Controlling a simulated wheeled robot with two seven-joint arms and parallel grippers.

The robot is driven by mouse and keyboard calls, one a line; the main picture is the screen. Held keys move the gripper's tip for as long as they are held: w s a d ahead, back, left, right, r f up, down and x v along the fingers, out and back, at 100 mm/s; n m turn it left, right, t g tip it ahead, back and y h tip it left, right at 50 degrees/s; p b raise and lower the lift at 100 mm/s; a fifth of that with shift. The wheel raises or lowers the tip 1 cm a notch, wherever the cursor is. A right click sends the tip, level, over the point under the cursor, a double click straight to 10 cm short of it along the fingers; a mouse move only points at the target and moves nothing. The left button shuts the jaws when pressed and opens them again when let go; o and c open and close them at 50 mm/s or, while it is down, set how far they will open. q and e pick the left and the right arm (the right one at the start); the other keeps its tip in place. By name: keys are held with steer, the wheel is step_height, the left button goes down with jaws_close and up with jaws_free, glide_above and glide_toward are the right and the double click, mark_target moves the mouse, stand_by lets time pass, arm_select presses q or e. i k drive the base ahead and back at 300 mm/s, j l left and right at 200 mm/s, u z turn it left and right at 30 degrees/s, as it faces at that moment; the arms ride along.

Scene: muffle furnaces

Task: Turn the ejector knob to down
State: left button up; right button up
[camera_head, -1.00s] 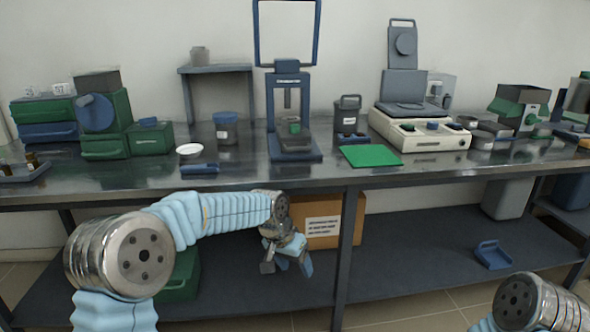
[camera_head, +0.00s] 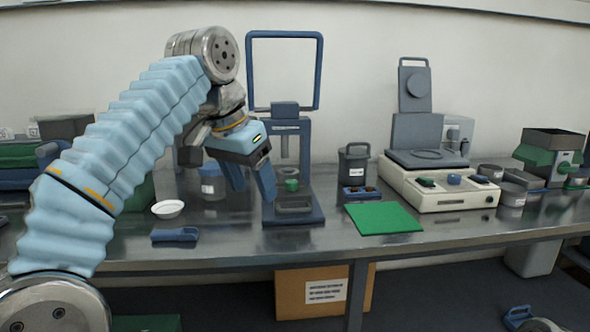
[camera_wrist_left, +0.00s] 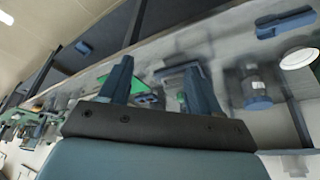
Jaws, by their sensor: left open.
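A blue-framed press (camera_head: 305,160) with a tall loop handle stands at the middle of the bench. A small green round part (camera_head: 291,185) sits low at its front; I cannot tell whether this is the ejector knob or which way it is set. My left gripper (camera_head: 253,192) is open and empty, in the air just left of the press's front, fingers pointing down. It covers part of the press's left side. In the left wrist view both fingers (camera_wrist_left: 160,75) stand apart, with blurred bench items beyond them. My right gripper is out of view.
A blue-lidded jar (camera_head: 212,183), white dish (camera_head: 168,209) and blue tool (camera_head: 175,235) lie left of the press. A dark canister (camera_head: 353,166), green mat (camera_head: 383,217) and cream instrument (camera_head: 440,188) stand to its right. The bench front before the press is clear.

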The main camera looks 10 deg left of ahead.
mark_target(290, 184)
steer(key=i, duration=0.9)
